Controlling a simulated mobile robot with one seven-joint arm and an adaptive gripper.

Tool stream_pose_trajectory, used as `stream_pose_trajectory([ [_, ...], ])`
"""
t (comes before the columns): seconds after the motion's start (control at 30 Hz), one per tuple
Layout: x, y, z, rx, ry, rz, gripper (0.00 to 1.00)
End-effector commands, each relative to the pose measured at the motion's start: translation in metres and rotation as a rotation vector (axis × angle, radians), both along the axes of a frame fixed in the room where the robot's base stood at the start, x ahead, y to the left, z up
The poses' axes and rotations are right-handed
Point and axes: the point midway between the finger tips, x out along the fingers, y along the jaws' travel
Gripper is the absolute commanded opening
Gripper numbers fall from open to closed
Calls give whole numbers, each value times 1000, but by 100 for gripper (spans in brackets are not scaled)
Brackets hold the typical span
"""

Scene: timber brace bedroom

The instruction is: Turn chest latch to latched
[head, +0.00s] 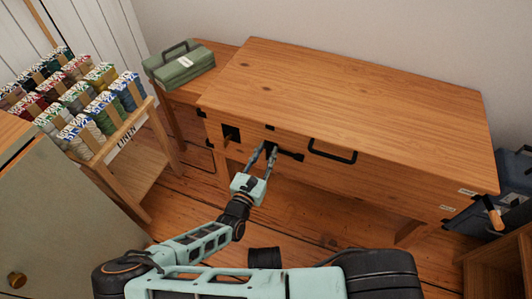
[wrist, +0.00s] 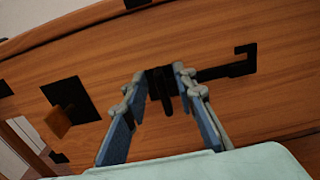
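The wooden chest (head: 370,100) stands against the wall with its lid down. In the wrist view the latch (wrist: 215,72) has a dark arm reaching right to a hooked end, and a dark upright grip piece (wrist: 160,88). My gripper (head: 266,149) is at the latch. In the wrist view its fingers (wrist: 159,74) are apart, one on each side of the grip piece. I cannot tell whether they touch it. The latch's pivot is partly hidden.
A black square plate with a wooden tab (wrist: 57,122) lies left of the latch. A green toolbox (head: 180,66) sits on a side table. A thread rack (head: 130,135) and cabinet (head: 60,210) stand left. A blue bin (head: 512,178) is at right. Floor shows below the chest.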

Motion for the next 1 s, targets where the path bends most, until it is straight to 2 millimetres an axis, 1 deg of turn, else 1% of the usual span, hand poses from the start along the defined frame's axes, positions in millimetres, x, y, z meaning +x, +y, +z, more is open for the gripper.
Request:
stream_pose_trajectory([
  [0.07,0,0,0,0,0,0,24],
  [0.2,0,0,0,0,0,0,9],
  [0.3,0,0,0,0,0,0,0],
  [0.77,-1,0,0,-6,2,-1,0],
  [1.0,-1,0,2,-72,27,-2,0],
])
